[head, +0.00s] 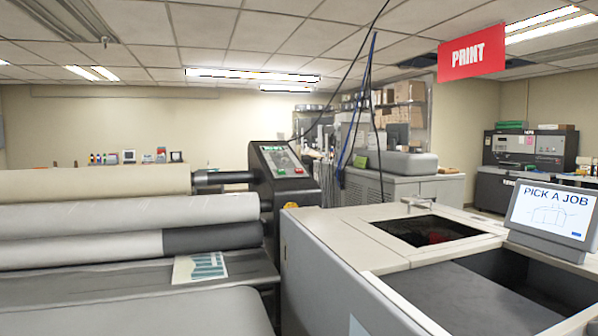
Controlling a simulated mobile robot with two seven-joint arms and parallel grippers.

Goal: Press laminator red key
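The laminator (100,215) fills the left side of the head view, with wide beige and grey rollers stacked one above another. Its dark control panel (283,160) stands upright at the right end of the rollers, with a tilted face. The panel's face carries small green and red marks. They are too small for me to tell the red key's exact shape. A yellow-orange part shows low on the panel's right side. Neither of my grippers is in view, and nothing covers the panel's face.
A pale grey machine (345,262) with an open dark well stands right of the laminator, close to the panel. A "PICK A JOB" screen (549,210) sits on its right. A printed sheet (200,267) lies below the rollers. A red PRINT sign (471,52) hangs overhead.

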